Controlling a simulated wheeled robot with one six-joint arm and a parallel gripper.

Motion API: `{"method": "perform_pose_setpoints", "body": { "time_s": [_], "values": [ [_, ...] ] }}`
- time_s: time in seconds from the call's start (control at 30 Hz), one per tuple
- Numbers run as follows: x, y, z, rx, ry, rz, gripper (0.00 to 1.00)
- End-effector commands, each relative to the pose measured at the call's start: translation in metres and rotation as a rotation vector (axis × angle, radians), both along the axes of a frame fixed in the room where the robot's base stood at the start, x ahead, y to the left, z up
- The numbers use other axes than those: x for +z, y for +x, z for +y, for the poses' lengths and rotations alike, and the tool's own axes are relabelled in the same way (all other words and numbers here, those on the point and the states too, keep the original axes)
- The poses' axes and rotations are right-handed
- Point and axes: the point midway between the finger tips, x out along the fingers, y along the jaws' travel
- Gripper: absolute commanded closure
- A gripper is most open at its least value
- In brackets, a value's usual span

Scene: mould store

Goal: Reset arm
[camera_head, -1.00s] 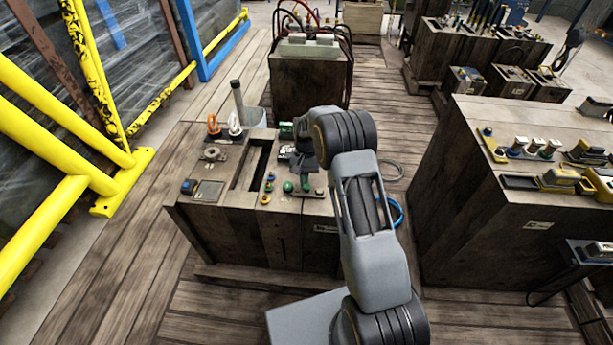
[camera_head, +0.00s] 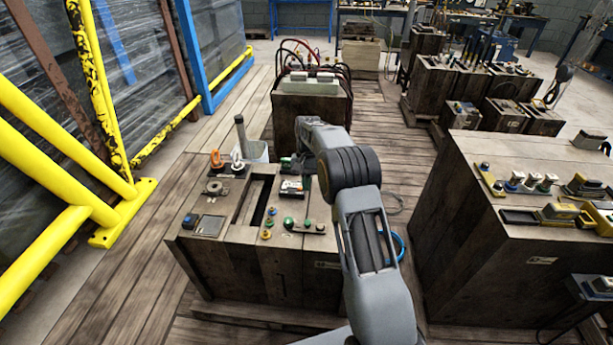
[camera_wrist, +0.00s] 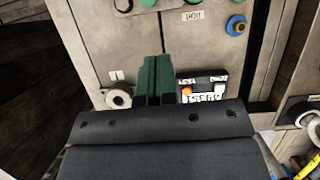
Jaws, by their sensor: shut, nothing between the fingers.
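My gripper (camera_wrist: 157,78) shows in the wrist view as two green fingers pressed together, with nothing between them. It is over the top panel of a wooden console (camera_head: 228,228). A small black and white device (camera_wrist: 203,88) with an orange button lies just right of the fingers in the wrist view. In the head view my arm reaches up from the bottom and bends over the console's back right part. The fingertips cannot be made out clearly there, and my arm hides part of the console's right side.
A second console (camera_head: 480,230) with switches stands at the right. A box with hoses (camera_head: 312,105) stands behind. Yellow rails (camera_head: 65,150) line the left. A blue cable loop (camera_head: 399,246) lies beside my arm. Plank floor is open at the lower left.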

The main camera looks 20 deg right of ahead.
Motion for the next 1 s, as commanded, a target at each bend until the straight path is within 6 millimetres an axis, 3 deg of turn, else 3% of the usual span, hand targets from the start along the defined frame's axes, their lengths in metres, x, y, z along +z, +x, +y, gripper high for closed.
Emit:
{"method": "perform_pose_setpoints", "body": {
  "time_s": [0.13,0.37,0.47,0.53,0.6,0.67,1.0],
  "values": [
    [0.014,0.006,-0.002,0.000,0.000,-0.001,1.00],
    [0.020,0.010,-0.004,0.010,0.002,-0.012,1.00],
    [0.007,0.013,-0.005,0.037,0.003,-0.046,1.00],
    [-0.013,0.002,-0.005,0.059,0.004,-0.037,1.00],
    [-0.013,-0.010,-0.005,0.084,0.002,-0.054,1.00],
    [-0.001,-0.025,-0.004,0.109,-0.001,-0.080,1.00],
    [0.098,-0.126,0.007,0.246,-0.042,-0.283,1.00]
  ]
}}
